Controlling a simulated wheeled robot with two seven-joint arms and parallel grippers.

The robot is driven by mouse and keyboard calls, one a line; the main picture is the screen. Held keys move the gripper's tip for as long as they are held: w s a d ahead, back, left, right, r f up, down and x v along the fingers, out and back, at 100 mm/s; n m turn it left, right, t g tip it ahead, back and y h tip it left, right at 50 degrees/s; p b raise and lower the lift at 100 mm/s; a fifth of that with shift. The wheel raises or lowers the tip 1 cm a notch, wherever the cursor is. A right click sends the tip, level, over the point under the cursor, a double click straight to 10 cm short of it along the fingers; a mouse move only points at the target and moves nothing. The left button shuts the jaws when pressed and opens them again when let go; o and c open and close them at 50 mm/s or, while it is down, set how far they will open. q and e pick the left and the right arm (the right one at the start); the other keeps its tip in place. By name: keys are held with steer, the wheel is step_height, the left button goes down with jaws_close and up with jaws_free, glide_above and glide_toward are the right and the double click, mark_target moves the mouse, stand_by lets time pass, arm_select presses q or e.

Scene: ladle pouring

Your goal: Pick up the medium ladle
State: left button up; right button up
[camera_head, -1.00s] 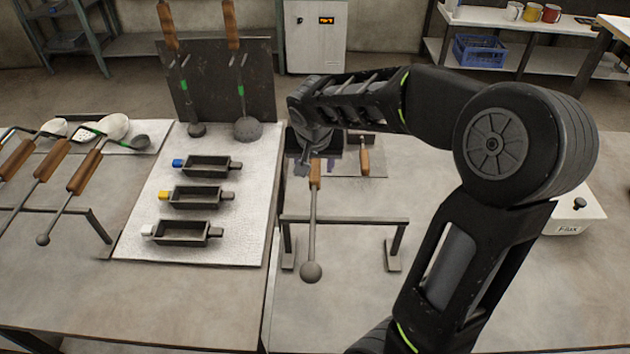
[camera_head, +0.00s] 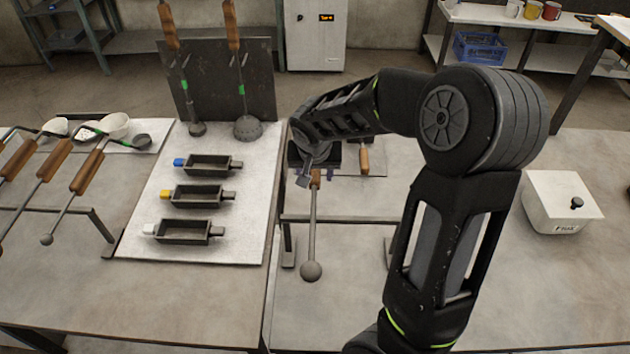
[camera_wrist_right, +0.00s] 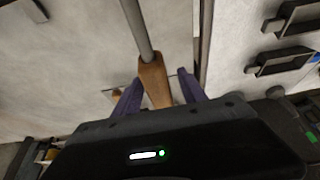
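A long tool with a wooden grip (camera_head: 315,180) and a dark rod ending in a ball (camera_head: 311,271) rests on a low rack; its far end is hidden behind my right arm, so I cannot tell whether it is the medium ladle. My right gripper (camera_head: 308,179) is at its wooden grip. In the right wrist view, the open purple fingers (camera_wrist_right: 158,94) stand on either side of the wooden grip (camera_wrist_right: 154,80), with gaps visible. Several ladles with wooden grips (camera_head: 85,172) lie on the left rack. Two green-banded ladles (camera_head: 246,128) lean on a dark panel. My left gripper is not in view.
Three small moulds with blue, yellow (camera_head: 197,196) and white tabs sit on a pale mat (camera_head: 245,235). A short wooden-handled tool (camera_head: 364,157) lies behind the right rack. A white lidded box (camera_head: 560,200) stands at right. The front table area is clear.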

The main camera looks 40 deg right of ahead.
jaws_close()
stand_by(0.3)
stand_by(0.6)
steer(key=shift+w+r, duration=0.1)
stand_by(0.4)
